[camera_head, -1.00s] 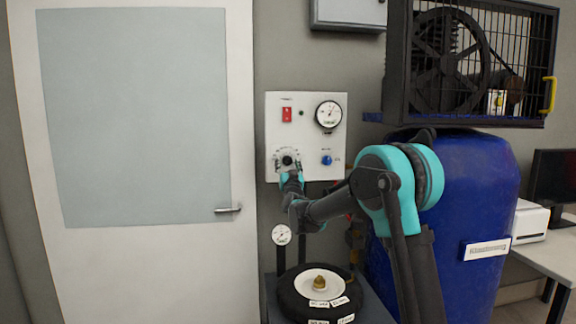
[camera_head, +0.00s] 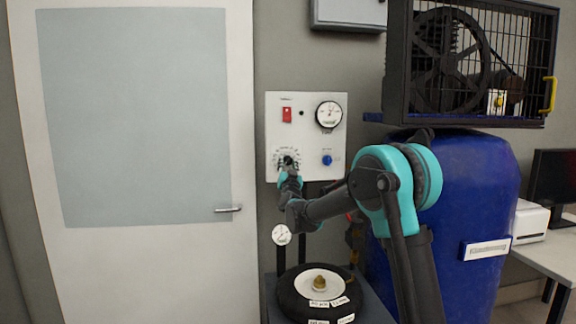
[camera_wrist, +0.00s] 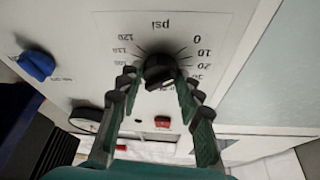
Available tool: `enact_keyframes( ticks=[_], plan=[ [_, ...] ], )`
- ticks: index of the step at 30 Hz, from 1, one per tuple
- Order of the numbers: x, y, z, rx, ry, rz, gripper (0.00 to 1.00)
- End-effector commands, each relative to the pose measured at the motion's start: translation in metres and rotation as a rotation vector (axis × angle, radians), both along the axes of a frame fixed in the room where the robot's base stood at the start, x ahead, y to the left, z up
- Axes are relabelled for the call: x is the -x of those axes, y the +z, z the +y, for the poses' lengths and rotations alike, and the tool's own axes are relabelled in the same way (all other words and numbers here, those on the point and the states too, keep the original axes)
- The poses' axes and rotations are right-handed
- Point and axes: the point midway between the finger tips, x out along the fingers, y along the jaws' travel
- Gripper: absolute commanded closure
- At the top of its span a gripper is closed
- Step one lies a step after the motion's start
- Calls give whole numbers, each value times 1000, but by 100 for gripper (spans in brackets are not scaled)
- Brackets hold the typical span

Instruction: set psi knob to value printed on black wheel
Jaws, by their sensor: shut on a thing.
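The black psi knob (camera_wrist: 158,70) sits on the white wall panel (camera_head: 309,174), inside a printed scale in the wrist view. The numbers 0, 10, 20 and 120 are readable there; the lower part of the scale is partly covered. The knob's pointer is hard to make out. My gripper (camera_wrist: 156,82) is shut on the knob, with one finger on either side; it also shows in the head view (camera_head: 289,165). The black wheel (camera_head: 288,294) lies flat below the panel, with white labels (camera_head: 320,304) too small to read.
The panel also carries a red switch (camera_head: 287,115), a round gauge (camera_head: 329,114) and a blue knob (camera_head: 327,160). A second gauge (camera_head: 281,235) stands above the wheel. A blue tank (camera_head: 460,180) with a caged compressor (camera_head: 470,60) is at right, a door (camera_head: 130,245) at left.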

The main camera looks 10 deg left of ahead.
Motion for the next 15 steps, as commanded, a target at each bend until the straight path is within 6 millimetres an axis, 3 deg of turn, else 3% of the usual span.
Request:
enact_keyframes(
  ticks=[15],
  plan=[
    [1, 1, 4, -445, 1, 128, 94]
  ],
)
